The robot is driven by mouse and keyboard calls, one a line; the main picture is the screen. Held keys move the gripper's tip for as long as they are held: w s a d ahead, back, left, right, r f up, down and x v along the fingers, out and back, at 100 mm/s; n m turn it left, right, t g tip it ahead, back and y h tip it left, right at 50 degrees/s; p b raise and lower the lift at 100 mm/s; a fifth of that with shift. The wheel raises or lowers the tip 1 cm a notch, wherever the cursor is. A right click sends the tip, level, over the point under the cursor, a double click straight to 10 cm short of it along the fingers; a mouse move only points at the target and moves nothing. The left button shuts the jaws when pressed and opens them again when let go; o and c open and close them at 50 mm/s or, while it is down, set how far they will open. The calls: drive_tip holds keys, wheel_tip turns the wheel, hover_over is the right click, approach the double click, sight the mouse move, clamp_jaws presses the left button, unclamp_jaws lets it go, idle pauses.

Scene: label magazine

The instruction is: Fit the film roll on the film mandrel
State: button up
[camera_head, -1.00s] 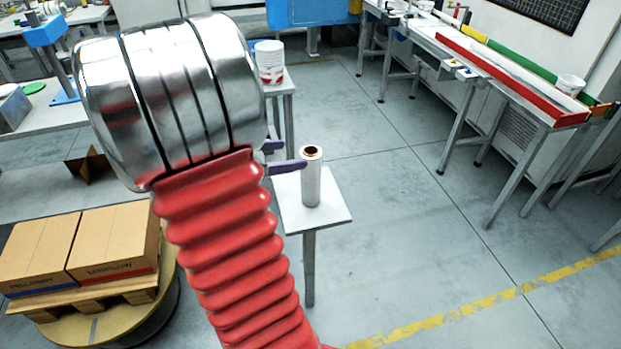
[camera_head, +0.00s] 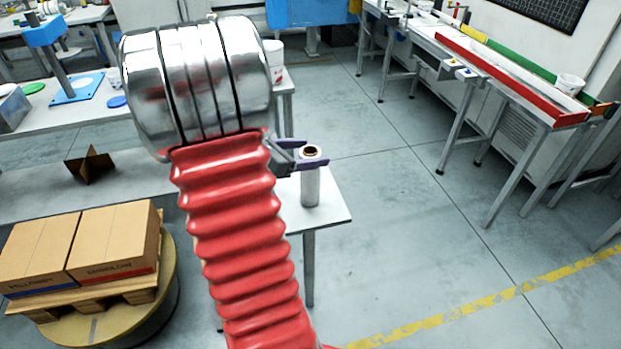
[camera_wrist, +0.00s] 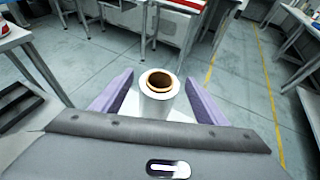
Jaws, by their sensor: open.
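The film roll (camera_head: 310,184) stands upright on a small white square table (camera_head: 335,212). It is a pale cylinder with a brown core open at the top. My gripper (camera_head: 305,160) is at the roll's upper part, partly hidden behind my red arm sleeve in the head view. In the wrist view, the film roll (camera_wrist: 158,98) stands between my two purple fingers (camera_wrist: 157,98). A gap shows on each side, so the gripper is open around it. I cannot make out the film mandrel with certainty.
Two cardboard boxes (camera_head: 115,238) sit on a pallet at the lower left. A workbench with a red-edged tray (camera_head: 505,75) runs along the right. A white bucket (camera_head: 273,58) stands behind the arm. Open floor lies right of the small table.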

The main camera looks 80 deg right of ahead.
drive_tip(key=x, duration=0.5)
drive_tip(key=shift+f, duration=0.25)
drive_tip(key=shift+c, duration=0.2)
clamp_jaws()
idle(0.8)
